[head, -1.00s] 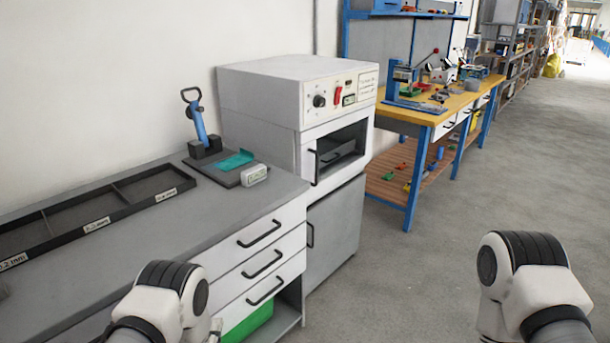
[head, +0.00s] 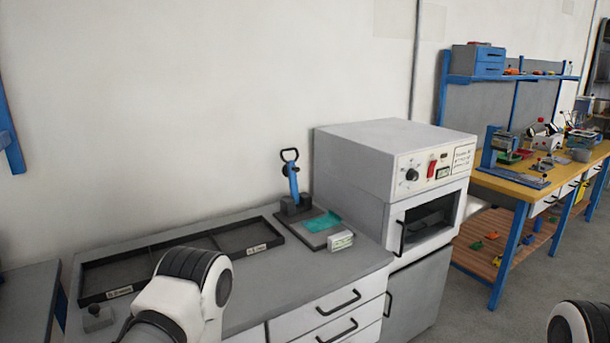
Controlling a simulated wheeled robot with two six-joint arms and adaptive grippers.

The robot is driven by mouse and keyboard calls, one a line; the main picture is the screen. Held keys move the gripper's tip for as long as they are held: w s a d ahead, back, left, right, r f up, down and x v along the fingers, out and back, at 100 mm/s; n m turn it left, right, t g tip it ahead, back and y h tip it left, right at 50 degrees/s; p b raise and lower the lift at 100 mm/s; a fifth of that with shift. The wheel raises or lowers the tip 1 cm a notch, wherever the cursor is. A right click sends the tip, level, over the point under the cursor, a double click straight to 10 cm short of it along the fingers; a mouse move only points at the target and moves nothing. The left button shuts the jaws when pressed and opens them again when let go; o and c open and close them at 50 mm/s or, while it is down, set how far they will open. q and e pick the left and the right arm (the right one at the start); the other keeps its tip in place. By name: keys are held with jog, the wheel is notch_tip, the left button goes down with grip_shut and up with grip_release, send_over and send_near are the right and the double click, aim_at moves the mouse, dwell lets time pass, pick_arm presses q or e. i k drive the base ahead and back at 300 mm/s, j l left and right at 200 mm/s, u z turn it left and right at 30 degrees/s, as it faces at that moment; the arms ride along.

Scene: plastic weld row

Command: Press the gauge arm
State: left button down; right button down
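The gauge arm (head: 293,183) is a blue upright lever with a black loop handle on top, rising from a dark block (head: 296,206) at the back of the grey counter. A teal piece (head: 322,222) lies on the grey gauge plate (head: 320,237) in front of it. A small white display box (head: 340,241) sits at the plate's front right corner. My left arm shows at the lower middle and my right arm at the lower right edge. Neither gripper's fingers show. Both arms are apart from the gauge.
A black divided tray (head: 185,258) with labels lies left of the gauge. A small grey block (head: 98,318) sits at the counter's front left. A white oven cabinet (head: 400,165) stands right of the gauge. A blue-framed workbench (head: 520,190) is farther right, with open floor before it.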

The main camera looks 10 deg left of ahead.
aim_at(290, 170)
jog(key=i+u, duration=0.15)
jog(key=u, duration=1.55)
jog(key=i+l+u, duration=0.2)
jog(key=l+u, duration=0.2)
jog(key=l, duration=0.15)
jog(key=i+l, duration=0.1)
jog(key=l, duration=0.2)
jog(key=i+l, duration=0.1)
jog(key=l, duration=0.25)
jog(key=i+l, duration=0.15)
jog(key=l, duration=0.15)
